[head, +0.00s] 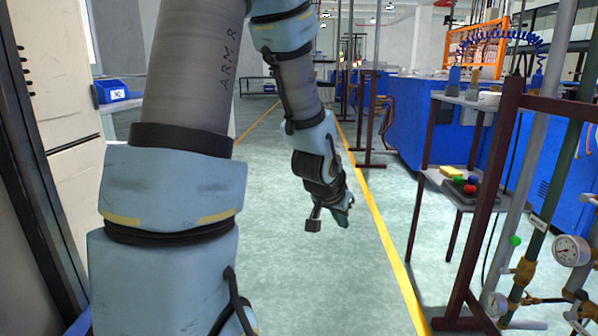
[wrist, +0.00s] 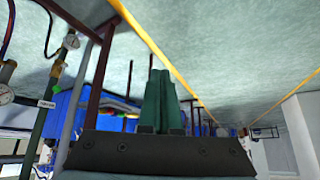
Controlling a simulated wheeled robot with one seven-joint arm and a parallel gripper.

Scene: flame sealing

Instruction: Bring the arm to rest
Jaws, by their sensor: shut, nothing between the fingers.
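My arm reaches forward from the left of the head view and bends down over the open floor. My gripper (head: 343,217) hangs at its end above the aisle floor, left of the yellow line, touching nothing. In the wrist view its green fingers (wrist: 161,85) are together with nothing between them. The wrist view is upside down, with the floor at the top.
A dark red frame (head: 484,210) with pipes and a pressure gauge (head: 571,250) stands close on the right. Behind it are a shelf (head: 463,188) with small coloured items and blue machines (head: 405,125). A blue bin (head: 111,91) sits at left. The aisle floor (head: 300,285) is clear.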

